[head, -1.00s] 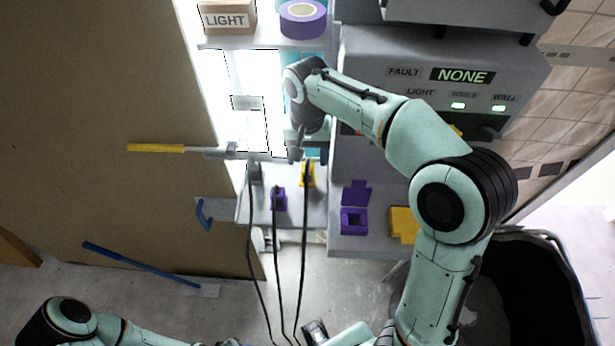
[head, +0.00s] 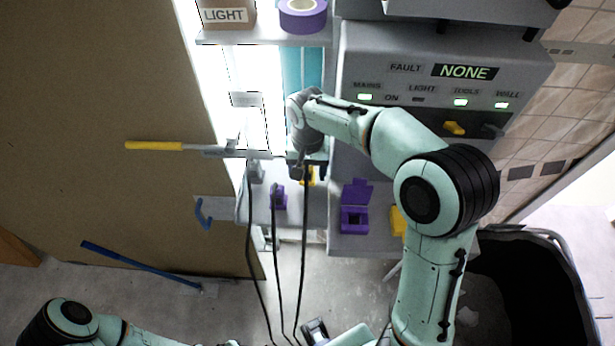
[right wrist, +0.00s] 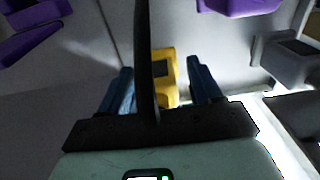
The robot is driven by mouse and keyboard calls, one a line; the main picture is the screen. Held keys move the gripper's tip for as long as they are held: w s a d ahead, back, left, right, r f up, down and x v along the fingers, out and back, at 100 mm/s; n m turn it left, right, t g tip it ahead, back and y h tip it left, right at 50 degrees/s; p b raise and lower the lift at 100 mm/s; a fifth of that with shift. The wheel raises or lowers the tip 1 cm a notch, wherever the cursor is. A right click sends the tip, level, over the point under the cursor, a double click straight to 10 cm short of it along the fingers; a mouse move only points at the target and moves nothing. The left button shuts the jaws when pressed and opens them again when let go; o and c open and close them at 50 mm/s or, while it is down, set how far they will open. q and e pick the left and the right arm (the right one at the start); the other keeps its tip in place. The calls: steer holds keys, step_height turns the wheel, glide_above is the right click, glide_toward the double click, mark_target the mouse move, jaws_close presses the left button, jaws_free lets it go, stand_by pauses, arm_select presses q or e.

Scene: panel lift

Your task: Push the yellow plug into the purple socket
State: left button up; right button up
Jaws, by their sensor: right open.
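The yellow plug (head: 309,179) stands on the grey ledge at the right end of a row of plugs, partly hidden by my right gripper (head: 303,168) in the head view. In the right wrist view, the yellow plug (right wrist: 165,66) lies between the two blue fingers of my right gripper (right wrist: 162,88), which is open with gaps at both sides. A black cable crosses in front of the plug. The purple socket (head: 354,220) has its lid raised, right of the plug. Purple parts at the wrist view's top left look like that socket (right wrist: 32,28). My left gripper is out of view.
A purple plug (head: 279,198) and a grey plug (head: 255,172) stand left of the yellow one, with hanging black cables. A yellow socket (head: 398,222) is partly behind my right arm. A yellow-handled bar (head: 155,145) extends left. The panel display (head: 465,72) reads NONE.

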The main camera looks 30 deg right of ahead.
steer(key=c, duration=0.9)
steer(key=shift+s+a+r, duration=0.15)
steer(key=shift+r, duration=0.3)
step_height(320, 180, up, 7)
steer(key=shift+f+p, duration=0.15)
steer(key=shift+p, duration=0.3)
arm_select(q)
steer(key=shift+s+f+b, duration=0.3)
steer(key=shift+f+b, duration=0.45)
steer(key=shift+b, duration=0.2)
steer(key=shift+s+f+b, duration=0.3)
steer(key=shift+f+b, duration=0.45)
steer(key=shift+b, duration=0.15)
arm_select(e)
steer(key=shift+s+a+f, duration=0.1)
steer(key=shift+s+a, duration=1.6)
steer(key=shift+s, duration=1.1)
steer(key=shift+s+a+f, duration=0.1)
steer(key=shift+s+a, duration=1.6)
steer(key=shift+s, duration=1.1)
steer(key=shift+s+a+f, duration=0.1)
steer(key=shift+s+a, duration=1.6)
steer(key=shift+s, duration=1.1)
